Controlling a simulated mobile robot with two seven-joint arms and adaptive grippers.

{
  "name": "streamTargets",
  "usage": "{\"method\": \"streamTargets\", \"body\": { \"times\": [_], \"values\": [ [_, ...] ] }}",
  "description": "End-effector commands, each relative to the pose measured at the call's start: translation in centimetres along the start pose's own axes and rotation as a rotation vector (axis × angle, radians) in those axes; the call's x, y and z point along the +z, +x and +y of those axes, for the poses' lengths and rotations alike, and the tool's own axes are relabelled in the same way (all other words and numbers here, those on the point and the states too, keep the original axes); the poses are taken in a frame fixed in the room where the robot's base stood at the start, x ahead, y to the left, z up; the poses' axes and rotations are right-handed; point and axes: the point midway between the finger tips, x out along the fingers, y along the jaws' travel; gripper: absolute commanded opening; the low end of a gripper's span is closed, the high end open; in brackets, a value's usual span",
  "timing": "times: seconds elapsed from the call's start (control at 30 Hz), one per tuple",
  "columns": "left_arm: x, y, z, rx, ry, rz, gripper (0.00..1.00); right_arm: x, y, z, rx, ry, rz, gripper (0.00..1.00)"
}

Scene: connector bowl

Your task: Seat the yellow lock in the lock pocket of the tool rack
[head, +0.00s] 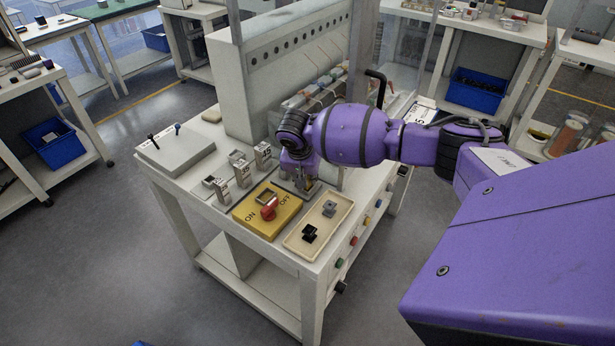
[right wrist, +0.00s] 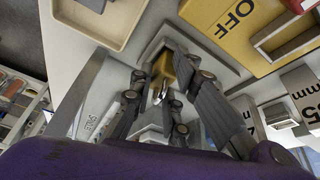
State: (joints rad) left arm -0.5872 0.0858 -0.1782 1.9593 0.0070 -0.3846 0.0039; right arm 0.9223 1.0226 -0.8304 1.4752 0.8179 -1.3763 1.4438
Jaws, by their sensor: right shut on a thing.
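The yellow lock (right wrist: 162,72) shows in the right wrist view between the dark fingers of my right gripper (right wrist: 160,98). My right gripper is shut on it, with the fingers hiding part of it. A pale, square-edged fixture (right wrist: 222,73) lies around or beneath the lock in that view; I cannot tell whether they touch. In the head view my right gripper (head: 307,186) points down at the bench, behind the yellow ON/OFF panel and the beige tray. A grey slab (head: 176,151) with two upright tools may be the tool rack; its lock pocket is not clear. My left gripper is not in view.
The yellow panel (head: 250,222) carries a red knob (head: 269,208). The beige tray (head: 293,244) holds a black and a grey part. Several labelled blocks (head: 243,174) stand left of my gripper.

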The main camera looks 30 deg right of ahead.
Motion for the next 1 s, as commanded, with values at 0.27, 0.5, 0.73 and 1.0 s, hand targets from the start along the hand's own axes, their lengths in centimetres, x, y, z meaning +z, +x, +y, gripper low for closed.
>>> {"method": "streamTargets", "body": {
  "times": [0.27,0.5,0.73,1.0],
  "values": [
    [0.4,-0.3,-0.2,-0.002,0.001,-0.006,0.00,0.1,0.2,0.0,-0.001,0.000,0.000,0.26],
    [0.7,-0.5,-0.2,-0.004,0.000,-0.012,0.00,0.1,0.3,0.0,0.000,0.000,0.000,0.35],
    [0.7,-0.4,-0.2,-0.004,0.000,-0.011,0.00,0.0,-0.4,0.0,0.000,0.000,0.000,0.35],
    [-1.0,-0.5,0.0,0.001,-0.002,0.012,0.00,-0.2,-5.9,-0.1,-0.005,0.000,0.003,0.35]
  ]
}}
